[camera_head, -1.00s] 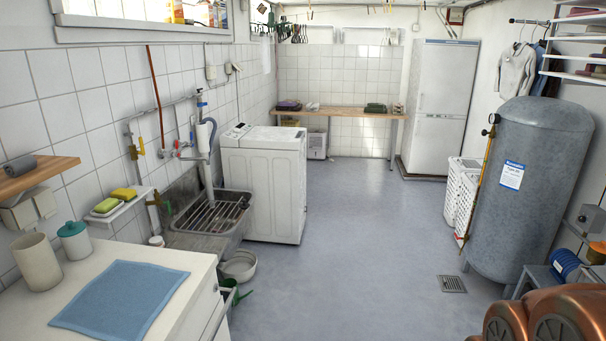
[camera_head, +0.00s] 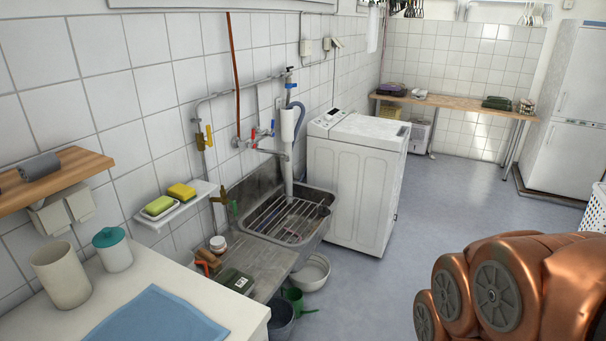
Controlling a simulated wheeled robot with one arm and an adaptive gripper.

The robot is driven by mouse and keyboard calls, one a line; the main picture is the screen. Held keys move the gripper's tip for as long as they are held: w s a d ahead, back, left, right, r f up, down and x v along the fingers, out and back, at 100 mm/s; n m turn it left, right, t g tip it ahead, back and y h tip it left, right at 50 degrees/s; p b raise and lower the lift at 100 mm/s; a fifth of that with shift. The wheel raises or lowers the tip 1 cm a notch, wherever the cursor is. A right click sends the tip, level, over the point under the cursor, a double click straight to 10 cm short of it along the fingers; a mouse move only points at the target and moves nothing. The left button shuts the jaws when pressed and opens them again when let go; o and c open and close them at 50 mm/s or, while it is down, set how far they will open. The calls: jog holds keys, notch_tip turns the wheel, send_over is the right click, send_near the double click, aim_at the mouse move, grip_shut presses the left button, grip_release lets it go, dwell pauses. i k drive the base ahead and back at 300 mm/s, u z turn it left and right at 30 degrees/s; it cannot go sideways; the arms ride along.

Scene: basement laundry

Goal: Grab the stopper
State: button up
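I cannot pick out a stopper for certain. The steel sink (camera_head: 318,222) with a wire rack (camera_head: 290,217) over its basin is left of the middle, against the tiled wall. On its drainboard (camera_head: 262,254) lie a small round whitish item (camera_head: 218,244), brown items (camera_head: 207,261) and a dark green box (camera_head: 237,281); they are too small to tell in detail. The basin floor is partly hidden by the rack. My gripper's fingers are not in view; only a copper-coloured part of my arm shows at the lower right.
A white counter (camera_head: 188,288) with a blue cloth (camera_head: 155,318), a beige cup (camera_head: 62,275) and a teal-lidded jar (camera_head: 113,252) is at the front left. A soap shelf (camera_head: 176,212) is above. A white bowl (camera_head: 311,273) and bucket (camera_head: 281,318) stand on the floor. The washer (camera_head: 352,180) is beyond the sink; floor to its right is clear.

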aim_at(324, 211)
jog(key=z, duration=0.05)
jog(key=k, duration=0.6)
jog(key=z, duration=0.4)
jog(key=i, duration=2.2)
jog(key=u, duration=1.55)
jog(key=i, duration=0.45)
jog(key=u, duration=0.35)
